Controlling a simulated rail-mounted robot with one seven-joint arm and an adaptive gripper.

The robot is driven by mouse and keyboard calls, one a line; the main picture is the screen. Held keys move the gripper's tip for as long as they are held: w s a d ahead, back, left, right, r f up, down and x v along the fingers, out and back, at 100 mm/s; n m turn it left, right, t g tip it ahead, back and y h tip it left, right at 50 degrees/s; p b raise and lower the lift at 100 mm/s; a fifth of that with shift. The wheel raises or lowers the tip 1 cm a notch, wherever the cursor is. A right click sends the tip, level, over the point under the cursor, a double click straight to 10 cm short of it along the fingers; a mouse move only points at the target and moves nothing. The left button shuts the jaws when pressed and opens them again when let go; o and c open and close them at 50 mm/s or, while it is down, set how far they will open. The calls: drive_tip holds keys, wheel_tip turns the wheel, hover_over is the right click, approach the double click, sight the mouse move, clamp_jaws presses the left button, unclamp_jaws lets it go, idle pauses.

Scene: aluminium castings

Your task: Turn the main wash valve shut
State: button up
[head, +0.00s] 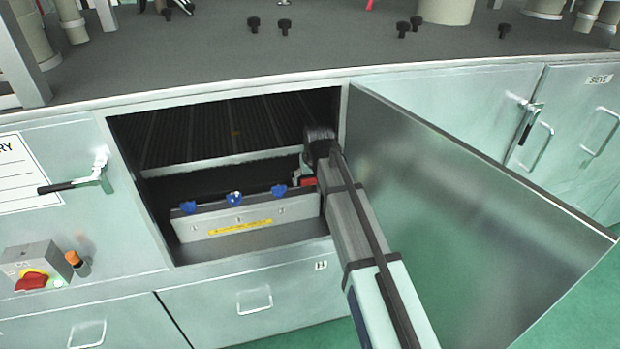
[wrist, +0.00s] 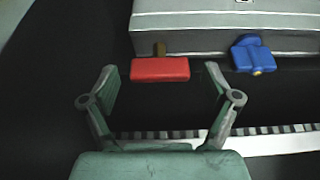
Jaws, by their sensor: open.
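Inside the open cabinet, a grey box (head: 290,213) carries three blue valve handles (head: 234,198) along its top and a red valve handle (head: 309,182) at its right end. No readable label shows which is the main wash valve. In the wrist view the red handle (wrist: 160,69) is a flat bar beside a short brass stem (wrist: 159,48), its length parallel to the box edge. My gripper (wrist: 161,77) is open, one finger on each side of the red handle, with gaps at both ends. In the head view my arm partly hides the gripper and handle.
One blue handle (wrist: 253,55) is just right of my right finger in the wrist view. The open cabinet door (head: 480,190) stands to the right of my arm. The cabinet's frame surrounds the opening, and a slatted dark panel (head: 235,130) is at the back.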

drive_tip(key=c, duration=1.1)
drive_tip(key=shift+c, duration=0.2)
drive_tip(key=shift+m, duration=0.3)
drive_tip(key=m+h+b, duration=0.1)
drive_tip(key=m, duration=0.3)
drive_tip(key=shift+a+h, duration=0.15)
drive_tip(key=shift+h, duration=0.25)
drive_tip(key=m+h+b, duration=0.1)
drive_tip(key=m, duration=0.1)
drive_tip(key=m+b, duration=0.1)
drive_tip(key=m, duration=0.2)
drive_tip(key=shift+w+a+f+h, duration=0.1)
drive_tip(key=shift+h, duration=0.3)
drive_tip(key=m+g+b, duration=0.1)
drive_tip(key=m, duration=0.1)
drive_tip(key=m+h, duration=0.1)
drive_tip(key=m, duration=0.2)
drive_tip(key=shift+g+h+b, duration=0.3)
drive_tip(key=shift+g+b, duration=0.05)
drive_tip(key=shift+g, duration=0.05)
drive_tip(key=shift+m+g+h+b, duration=0.3)
drive_tip(key=shift+m+g+b, duration=0.25)
drive_tip(key=shift+m, duration=1.05)
